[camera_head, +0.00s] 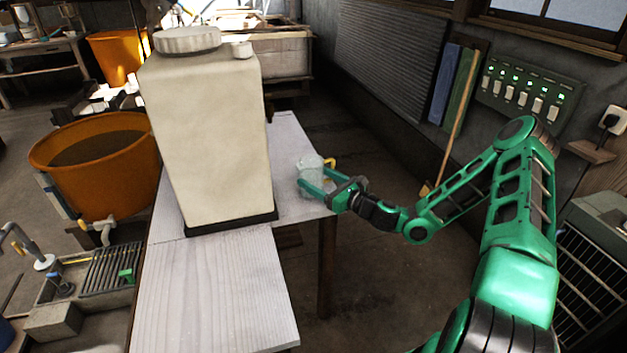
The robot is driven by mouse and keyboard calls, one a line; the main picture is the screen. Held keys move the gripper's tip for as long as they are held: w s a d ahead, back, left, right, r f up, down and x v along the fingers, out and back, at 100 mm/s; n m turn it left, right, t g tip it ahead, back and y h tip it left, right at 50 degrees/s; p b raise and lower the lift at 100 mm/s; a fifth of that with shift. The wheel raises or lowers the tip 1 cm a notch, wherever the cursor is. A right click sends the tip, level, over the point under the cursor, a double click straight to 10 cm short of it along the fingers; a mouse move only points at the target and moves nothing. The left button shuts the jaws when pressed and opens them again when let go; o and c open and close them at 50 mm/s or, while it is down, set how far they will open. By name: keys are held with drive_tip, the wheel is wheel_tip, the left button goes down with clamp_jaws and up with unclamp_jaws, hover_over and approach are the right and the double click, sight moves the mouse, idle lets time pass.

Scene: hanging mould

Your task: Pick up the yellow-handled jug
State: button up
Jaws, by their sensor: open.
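A small pale, translucent jug (311,164) with a yellow handle (330,162) stands near the right edge of the white wooden table (215,290), just right of a big white canister. My green gripper (312,182) reaches in from the right at the jug. Its fingers are open, with the jug's body between or just behind them. I cannot tell whether the fingers touch it. The lower part of the jug is partly hidden by the fingers.
The tall white canister (205,135) stands on a dark base and fills the table's middle, close left of the jug. An orange tub (95,185) is left of the table. A switch panel (525,88) and a broom (455,125) are at the right wall. The table's front is clear.

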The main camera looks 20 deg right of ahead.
drive_tip(key=shift+r+x, duration=0.1)
drive_tip(key=shift+x, duration=1.4)
drive_tip(key=shift+r+x, duration=0.15)
drive_tip(key=shift+x, duration=1.35)
drive_tip(key=shift+d, duration=0.1)
drive_tip(key=c, duration=0.9)
